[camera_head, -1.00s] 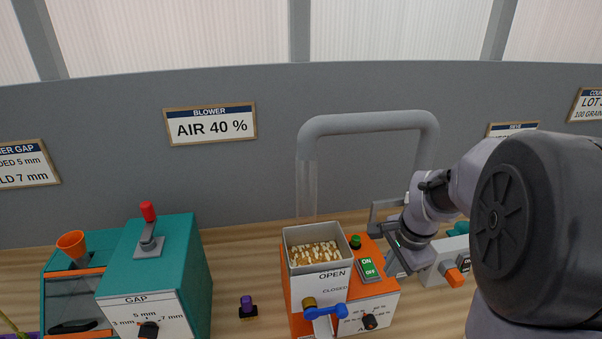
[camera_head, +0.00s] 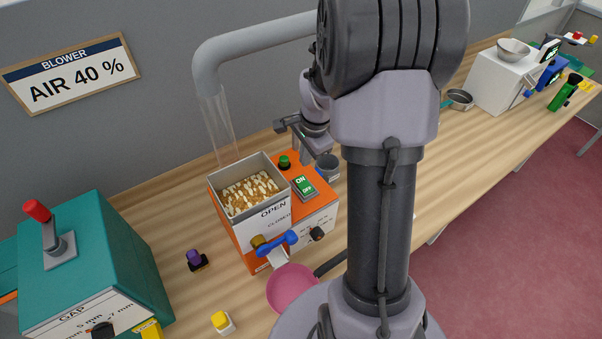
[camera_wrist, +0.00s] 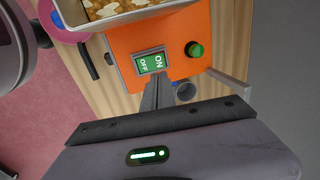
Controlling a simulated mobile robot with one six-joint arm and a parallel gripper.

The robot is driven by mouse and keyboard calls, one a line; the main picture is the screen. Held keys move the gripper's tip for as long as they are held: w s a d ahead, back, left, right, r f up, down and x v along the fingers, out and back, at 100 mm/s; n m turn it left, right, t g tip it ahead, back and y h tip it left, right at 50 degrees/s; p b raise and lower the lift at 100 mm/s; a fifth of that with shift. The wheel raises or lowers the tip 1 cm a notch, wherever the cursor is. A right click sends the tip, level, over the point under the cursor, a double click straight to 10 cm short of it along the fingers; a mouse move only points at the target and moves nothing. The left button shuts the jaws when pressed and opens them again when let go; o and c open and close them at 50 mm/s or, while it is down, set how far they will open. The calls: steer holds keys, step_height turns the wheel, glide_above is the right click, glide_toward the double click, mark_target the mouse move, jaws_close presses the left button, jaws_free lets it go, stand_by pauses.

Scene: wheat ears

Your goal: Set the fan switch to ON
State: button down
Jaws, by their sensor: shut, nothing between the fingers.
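The fan switch (camera_head: 303,186) is a green rocker marked ON and OFF on the orange blower box (camera_head: 326,189), beside the grain tray. I cannot tell which side is pressed in. In the head view my gripper is partly hidden by my own arm.
A grain-filled tray (camera_head: 213,196) sits on the box, with a green button (camera_head: 284,162) nearby. A blue-handled lever (camera_head: 277,243) and a dial (camera_head: 316,233) are on the front. A grey cup (camera_head: 327,168) is close right. A pink dish (camera_head: 290,289) lies in front.

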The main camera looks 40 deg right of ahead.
mark_target(299, 178)
steer(key=x, duration=0.9)
steer(key=shift+w+f, duration=0.15)
steer(key=shift+a+r+p, duration=0.1)
steer(key=shift+r+p, duration=0.1)
steer(key=shift+p, duration=0.65)
steer(key=shift+w+f+g, duration=0.25)
steer(key=shift+f+g, duration=0.15)
steer(key=shift+f, duration=0.05)
steer(key=shift+s+r, duration=0.3)
steer(key=shift+s, duration=0.55)
steer(key=shift+r, duration=0.1)
step_height(299, 178, up, 17)
steer(key=s, duration=0.2)
steer(key=shift+s, duration=0.3)
